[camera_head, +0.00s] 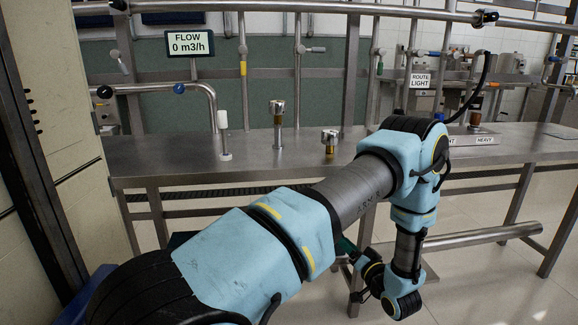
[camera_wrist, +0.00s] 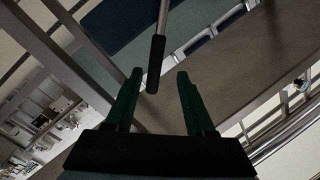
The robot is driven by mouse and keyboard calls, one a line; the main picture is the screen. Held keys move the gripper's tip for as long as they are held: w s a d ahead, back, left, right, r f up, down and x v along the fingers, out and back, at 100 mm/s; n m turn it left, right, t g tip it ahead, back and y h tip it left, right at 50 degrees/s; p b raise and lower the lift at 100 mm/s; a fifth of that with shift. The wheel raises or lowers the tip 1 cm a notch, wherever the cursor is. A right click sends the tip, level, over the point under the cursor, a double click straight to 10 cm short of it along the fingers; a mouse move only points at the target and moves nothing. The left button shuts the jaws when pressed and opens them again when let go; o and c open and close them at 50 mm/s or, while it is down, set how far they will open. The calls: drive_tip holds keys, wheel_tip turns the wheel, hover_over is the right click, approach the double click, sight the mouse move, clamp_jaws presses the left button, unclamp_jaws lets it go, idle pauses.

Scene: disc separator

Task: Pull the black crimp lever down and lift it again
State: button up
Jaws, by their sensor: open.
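A lever with a black grip (camera_wrist: 155,65) on a thin metal rod shows in the wrist view. Its grip end lies in the picture between the two green fingers of my gripper (camera_wrist: 160,74). The fingers are spread apart, with visible space on both sides of the grip; how far the grip is in depth is hard to tell. In the head view my gripper (camera_head: 345,245) shows only in part, as a green piece below the bench edge beside my wrist. I cannot pick out this lever for sure in the head view, where my arm covers much of the middle.
A steel bench (camera_head: 190,170) crosses the head view, with two metal-capped posts (camera_head: 278,120) (camera_head: 330,142) and a bent pipe (camera_head: 215,110) at left. A sign (camera_head: 188,44) reads FLOW 0 m3/h. A horizontal pipe (camera_head: 480,237) runs below the bench at right.

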drive_tip(key=w+r+g+h, duration=0.1)
drive_tip(key=w+r+g+h+p, duration=0.1)
drive_tip(key=w+r, duration=0.1)
drive_tip(key=w+r+n+g+h+p, duration=0.1)
drive_tip(key=w+r, duration=0.1)
drive_tip(key=shift+a+r+h, duration=0.1)
drive_tip(key=shift+r+h, duration=0.15)
drive_tip(key=shift+h, duration=0.15)
drive_tip(key=s+a+r+g+h+p, duration=0.2)
drive_tip(key=s+a+r+g+p, duration=0.2)
drive_tip(key=a+r, duration=0.4)
drive_tip(key=s+a+r+g+h+p, duration=0.2)
drive_tip(key=s+a+r+g+p, duration=0.3)
drive_tip(key=r, duration=0.8)
drive_tip(key=shift+s+a+n+p, duration=0.3)
drive_tip(key=shift+s+a+p, duration=0.3)
drive_tip(key=shift+s+a, duration=0.8)
drive_tip(key=shift+w, duration=0.1)
